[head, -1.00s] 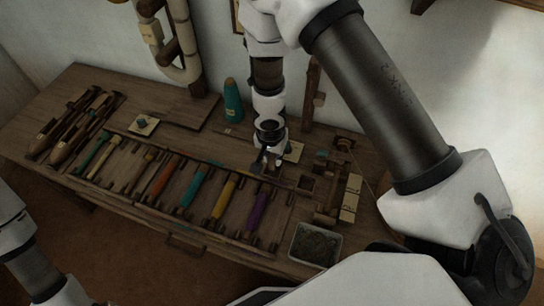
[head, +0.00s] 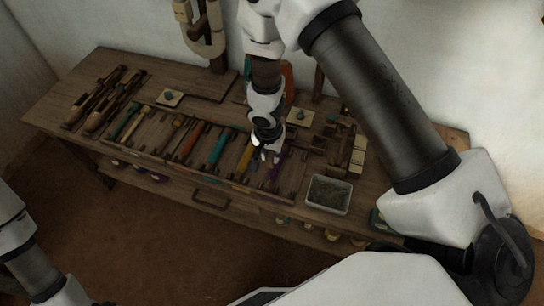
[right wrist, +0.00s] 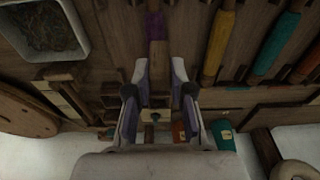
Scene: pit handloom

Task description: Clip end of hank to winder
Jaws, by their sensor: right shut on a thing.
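My right gripper (head: 266,152) is low over the bench, at the purple bobbin (head: 276,170). In the right wrist view my fingers (right wrist: 159,72) stand on either side of the bobbin's bare wooden end, and the purple winding (right wrist: 156,25) runs beyond the fingertips. The jaws look shut on this bobbin, though the contact itself is hard to see. My left gripper is outside the head view; only part of my left arm shows at the left edge. I cannot clearly make out a hank end or a clip.
Yellow (head: 246,156), teal (head: 219,147) and orange (head: 191,138) bobbins lie in the rack to the left. A pale bin (head: 328,195) of dark scraps stands at right. A card with a blue knob (head: 301,116) lies behind the gripper. Wooden shuttles (head: 105,100) lie far left.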

